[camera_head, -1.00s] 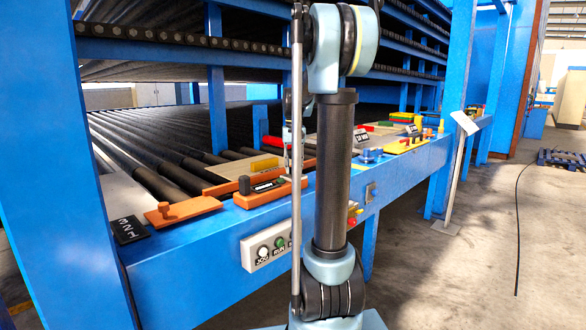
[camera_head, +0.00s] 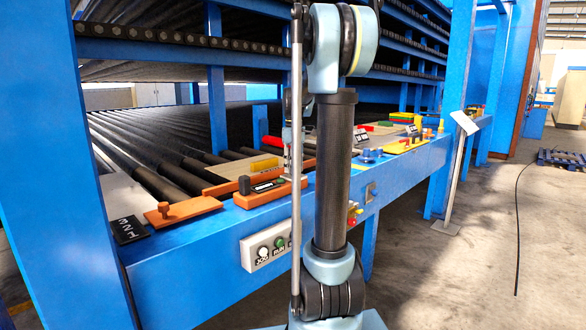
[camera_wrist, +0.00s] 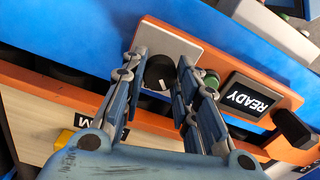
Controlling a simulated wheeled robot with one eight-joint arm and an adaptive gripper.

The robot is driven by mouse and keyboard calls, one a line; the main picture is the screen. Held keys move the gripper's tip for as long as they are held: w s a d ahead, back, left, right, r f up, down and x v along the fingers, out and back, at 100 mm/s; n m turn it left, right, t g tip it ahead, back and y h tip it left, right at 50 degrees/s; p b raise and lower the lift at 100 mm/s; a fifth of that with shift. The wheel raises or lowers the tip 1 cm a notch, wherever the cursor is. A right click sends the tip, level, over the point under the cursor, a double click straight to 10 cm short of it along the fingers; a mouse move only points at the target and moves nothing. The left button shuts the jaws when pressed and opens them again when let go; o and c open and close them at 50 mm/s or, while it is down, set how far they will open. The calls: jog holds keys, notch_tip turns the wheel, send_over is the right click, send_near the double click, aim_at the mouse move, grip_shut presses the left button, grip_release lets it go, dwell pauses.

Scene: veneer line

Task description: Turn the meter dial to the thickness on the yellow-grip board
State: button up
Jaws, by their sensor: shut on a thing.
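The meter has an orange body (camera_wrist: 228,62) with a grey plate, a black round dial (camera_wrist: 160,72), a green button (camera_wrist: 210,79) and a black screen (camera_wrist: 245,98) reading READY. My gripper (camera_wrist: 163,70) is shut on the dial, one finger on each side of it. The fingers hide part of the dial's rim, and I cannot read its setting. In the head view the meter (camera_head: 262,196) lies on the blue rail; my arm covers its right end. The pale board (camera_head: 228,171) with a yellow grip (camera_head: 264,163) lies behind it. In the wrist view the yellow grip (camera_wrist: 64,138) is partly hidden; its label is unreadable.
An orange paddle-like piece (camera_head: 182,210) and a black number plate (camera_head: 129,229) lie left of the meter. A button box (camera_head: 262,249) hangs on the rail's front. Other boards and a yellow tray (camera_head: 408,145) are further right. The floor at right is mostly clear.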

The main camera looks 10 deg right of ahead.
jog(key=shift+n, duration=1.4)
jog(key=o, duration=1.1)
notch_tip(320, 180, up, 12)
jog(key=shift+f, duration=0.1)
